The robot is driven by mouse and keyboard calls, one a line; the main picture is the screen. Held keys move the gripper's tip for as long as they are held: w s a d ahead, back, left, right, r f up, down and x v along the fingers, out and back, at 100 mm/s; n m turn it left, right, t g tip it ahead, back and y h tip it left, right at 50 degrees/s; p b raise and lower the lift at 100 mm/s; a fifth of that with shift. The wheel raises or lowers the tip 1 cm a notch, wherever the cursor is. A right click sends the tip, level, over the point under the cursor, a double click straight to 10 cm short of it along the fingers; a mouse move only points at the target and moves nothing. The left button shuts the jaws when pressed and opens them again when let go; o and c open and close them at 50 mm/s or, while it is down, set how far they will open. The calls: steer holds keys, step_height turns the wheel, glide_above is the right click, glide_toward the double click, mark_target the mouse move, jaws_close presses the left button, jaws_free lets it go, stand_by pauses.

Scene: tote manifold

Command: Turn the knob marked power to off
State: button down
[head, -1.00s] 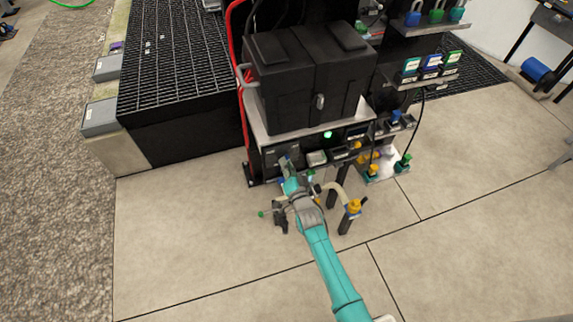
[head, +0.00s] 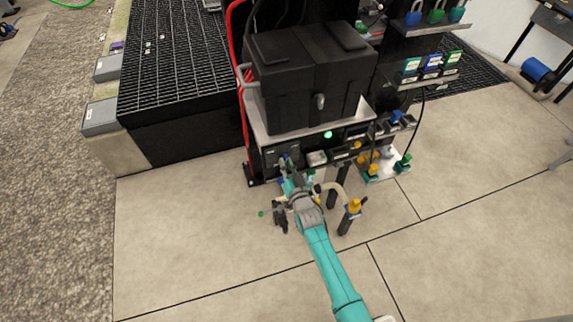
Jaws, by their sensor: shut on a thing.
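My teal arm reaches up from the bottom of the head view to the dark control panel (head: 270,161) under the metal shelf. My gripper (head: 285,161) is at the left part of this panel, with its fingers against the panel front. It is shut on a small knob there, which the fingers almost wholly hide. The knob's mark and pointer are too small and covered to read.
A black case (head: 290,85) stands on the metal shelf above the panel. A green light (head: 328,134) glows on the shelf front. A yellow-topped post (head: 353,207) stands right of my wrist. Red tubes (head: 238,115) run down the left side. Open floor lies in front.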

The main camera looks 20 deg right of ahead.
steer(key=n, duration=1.2)
steer(key=shift+a, duration=0.1)
steer(key=shift+n, duration=0.3)
stand_by(0.3)
steer(key=c, duration=1.1)
jaws_free()
steer(key=shift+c, duration=0.2)
steer(key=s, duration=1.2)
steer(key=shift+f, duration=0.1)
